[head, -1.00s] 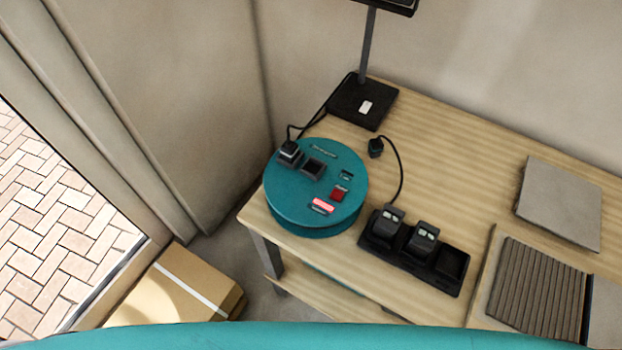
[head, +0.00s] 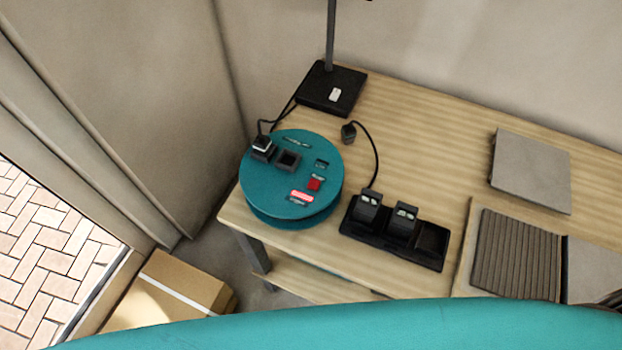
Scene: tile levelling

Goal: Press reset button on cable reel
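A round teal cable reel (head: 262,180) lies flat near the left end of the wooden table. On its top are a small red button (head: 314,184), a lit red-and-white indicator (head: 302,196), an empty black socket (head: 288,160) and a black plug (head: 262,147) seated in another socket. The small labels are too blurred to read. Neither of my grippers shows in the head view.
The wooden table (head: 420,130) also bears a black lamp base (head: 332,90), a loose plug (head: 348,132), a black charger (head: 362,235) with two batteries, and grey tiles (head: 530,172). A cardboard box (head: 160,290) is on the floor at left. A teal surface of mine fills the bottom.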

